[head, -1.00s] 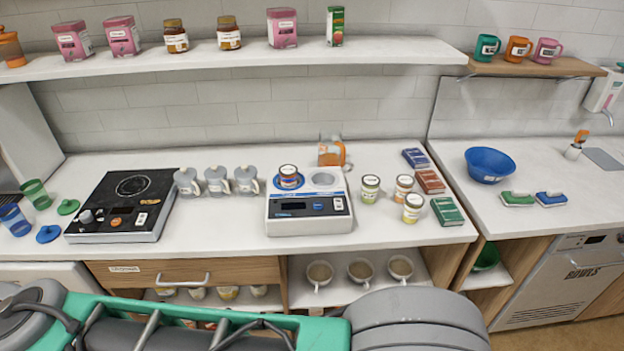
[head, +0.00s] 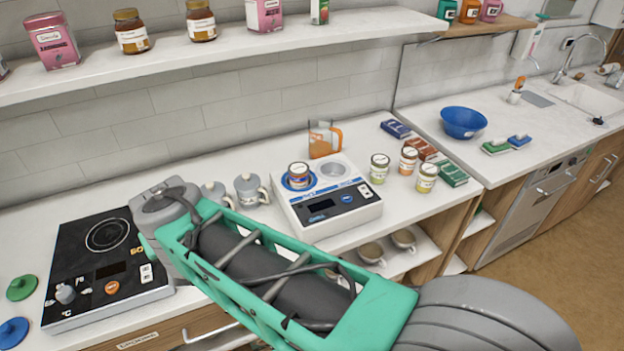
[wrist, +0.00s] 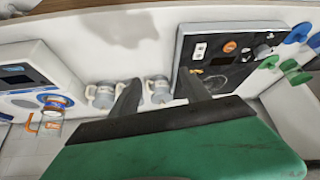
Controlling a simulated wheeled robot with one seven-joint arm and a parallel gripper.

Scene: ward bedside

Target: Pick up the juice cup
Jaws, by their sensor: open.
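Several lidded grey cups with handles and pale labels stand in a row on the counter; I cannot read which label says juice. In the head view one cup (head: 250,190) stands beside the white device and another (head: 216,194) is partly covered by my arm; a third is hidden. The wrist view shows the row inverted, with one cup (wrist: 103,96) left of the fingers and one (wrist: 158,90) between them; the middle one is partly behind a finger. My gripper (wrist: 162,94) is open and empty, its dark fingers apart. The head view hides it behind my arm.
A black hob (head: 110,265) flanks the row on one side, a white two-well device (head: 330,207) on the other. A clear jug with orange contents (head: 322,142) stands behind the device. A shelf (head: 240,45) overhangs the counter. Labelled jars (head: 379,168) stand further right.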

